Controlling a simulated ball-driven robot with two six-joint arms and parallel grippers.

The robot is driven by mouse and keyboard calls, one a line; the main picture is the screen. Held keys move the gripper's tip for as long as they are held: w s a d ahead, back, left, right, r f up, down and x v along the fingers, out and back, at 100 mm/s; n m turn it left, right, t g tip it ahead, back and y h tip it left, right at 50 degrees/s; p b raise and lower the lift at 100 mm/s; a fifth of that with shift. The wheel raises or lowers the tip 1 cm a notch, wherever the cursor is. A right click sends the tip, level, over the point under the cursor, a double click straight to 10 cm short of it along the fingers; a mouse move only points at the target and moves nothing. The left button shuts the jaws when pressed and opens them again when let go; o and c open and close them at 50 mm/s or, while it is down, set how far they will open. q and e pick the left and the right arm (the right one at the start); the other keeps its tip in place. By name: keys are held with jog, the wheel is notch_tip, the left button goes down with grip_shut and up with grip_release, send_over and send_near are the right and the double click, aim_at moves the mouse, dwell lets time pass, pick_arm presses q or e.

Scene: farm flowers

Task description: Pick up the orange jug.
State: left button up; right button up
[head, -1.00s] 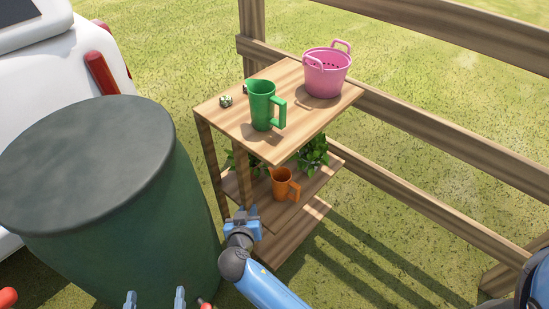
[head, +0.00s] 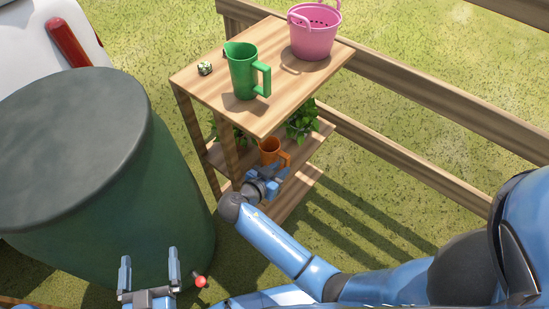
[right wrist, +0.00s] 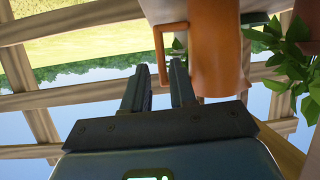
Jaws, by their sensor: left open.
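The orange jug (head: 269,152) stands on the shelf below the table top; the gripper hides its lower part. My right gripper (head: 273,176) is right in front of it. In the right wrist view, the jug (right wrist: 213,50) is large, just beyond and right of the fingers. Its handle (right wrist: 159,52) points left and lines up with the gap between the two parted fingertips (right wrist: 159,72). I cannot tell whether the handle is inside the gap or beyond it. The right gripper is open and holds nothing. My left gripper (head: 149,268) is open and empty at the lower left, before the green barrel.
A green jug (head: 243,72) and pink basket (head: 314,38) stand on the wooden table top (head: 205,88) above the shelf. Leafy plants (head: 302,122) flank the orange jug. A large green barrel (head: 150,200) stands at left. A wooden fence (head: 430,160) runs behind.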

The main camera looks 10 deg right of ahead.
aim_at(285, 165)
jog(key=shift+b+x, duration=0.7)
jog(key=shift+x, duration=1.65)
jog(key=shift+w+d+f, duration=0.3)
jog(key=shift+w, duration=0.1)
grip_shut()
